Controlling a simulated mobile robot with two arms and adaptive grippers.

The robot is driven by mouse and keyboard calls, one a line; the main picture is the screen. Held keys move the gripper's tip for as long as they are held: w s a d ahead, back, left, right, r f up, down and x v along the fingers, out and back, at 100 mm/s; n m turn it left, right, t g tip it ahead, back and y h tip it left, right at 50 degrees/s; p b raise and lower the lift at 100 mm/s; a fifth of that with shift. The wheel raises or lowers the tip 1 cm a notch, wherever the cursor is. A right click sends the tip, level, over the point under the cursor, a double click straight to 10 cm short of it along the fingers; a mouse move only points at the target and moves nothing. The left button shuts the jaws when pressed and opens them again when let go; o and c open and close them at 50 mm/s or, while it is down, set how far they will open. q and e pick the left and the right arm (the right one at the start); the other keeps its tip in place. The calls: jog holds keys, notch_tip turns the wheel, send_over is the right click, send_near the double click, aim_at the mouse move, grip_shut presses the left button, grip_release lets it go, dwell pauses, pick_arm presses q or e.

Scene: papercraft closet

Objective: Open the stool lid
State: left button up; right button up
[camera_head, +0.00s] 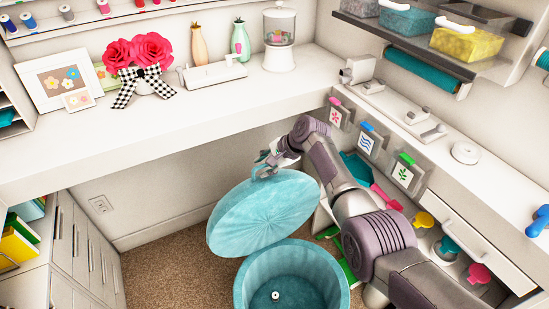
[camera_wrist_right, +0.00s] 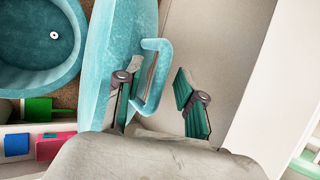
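The stool (camera_head: 291,262) is a round turquoise tub on the carpet, open at the top; its inside also shows in the wrist view (camera_wrist_right: 38,52). The matching round lid (camera_head: 262,212) is raised off the rim and tilted behind the opening. In the wrist view the lid (camera_wrist_right: 122,35) is edge-on with a looped handle (camera_wrist_right: 157,75). My right gripper (camera_head: 264,163) is at the handle. Its fingers (camera_wrist_right: 157,100) are spread: one sits between handle bar and lid, the other beyond the bar, with a visible gap. My left gripper is out of view.
A small white round item (camera_head: 275,295) lies inside the stool. The white desk (camera_head: 150,130) overhangs behind the lid. A drawer cabinet (camera_head: 80,250) stands left. Hooks and a drawer (camera_head: 470,240) line the right. Carpet (camera_head: 180,275) is clear left of the stool.

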jog(key=v, duration=1.1)
jog(key=shift+d+r, duration=0.15)
jog(key=shift+r, duration=0.05)
jog(key=s+d+f+h, duration=0.1)
jog(key=s+d+f, duration=0.1)
jog(key=f, duration=0.8)
jog(key=s+d+f+h, duration=0.1)
jog(key=s+d+f, duration=0.15)
jog(key=f, duration=0.85)
jog(key=s+d+f+n+h, duration=0.1)
jog(key=s+d+f+n, duration=0.15)
jog(key=s+f, duration=0.6)
jog(key=s+d+f+n+h, duration=0.15)
jog(key=s+d+f, duration=0.3)
jog(key=f, duration=0.65)
jog(key=s+d+f+n+g+h, duration=0.1)
jog(key=s+d+f+n, duration=0.15)
jog(key=s+f, duration=0.55)
jog(key=s+d+f+n+h, duration=0.15)
jog(key=s+d+f, duration=0.3)
jog(key=s, duration=0.85)
jog(key=s+d+f+n, duration=0.2)
jog(key=s, duration=0.8)
jog(key=s+d+f+n+g, duration=0.1)
jog(key=s+f+n, duration=0.1)
jog(key=s, duration=0.7)
jog(key=shift+s+d+f+n, duration=0.2)
jog(key=shift+s+d+n, duration=0.2)
jog(key=shift+n, duration=0.2)
